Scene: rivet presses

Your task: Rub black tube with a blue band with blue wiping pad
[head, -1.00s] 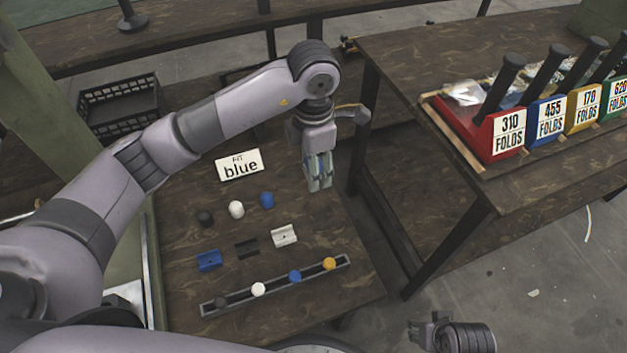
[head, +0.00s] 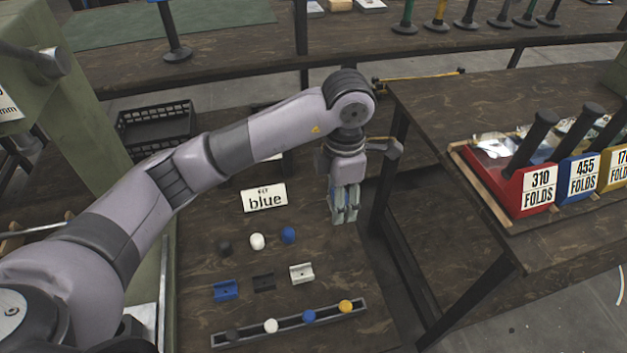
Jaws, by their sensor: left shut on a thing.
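A blue notched block (head: 224,290), which may be the wiping pad, lies on the table at the left, beside a dark one (head: 264,282) and a white one (head: 301,273). I cannot pick out a black tube with a blue band. My right gripper is out of view.
Black, white and blue round-topped pieces stand behind the blocks. A grey rail (head: 292,325) in front holds dark, white, blue and yellow tops. A black crate (head: 155,128) is behind. A taller table (head: 530,245) at right carries colored "FOLDS" presses.

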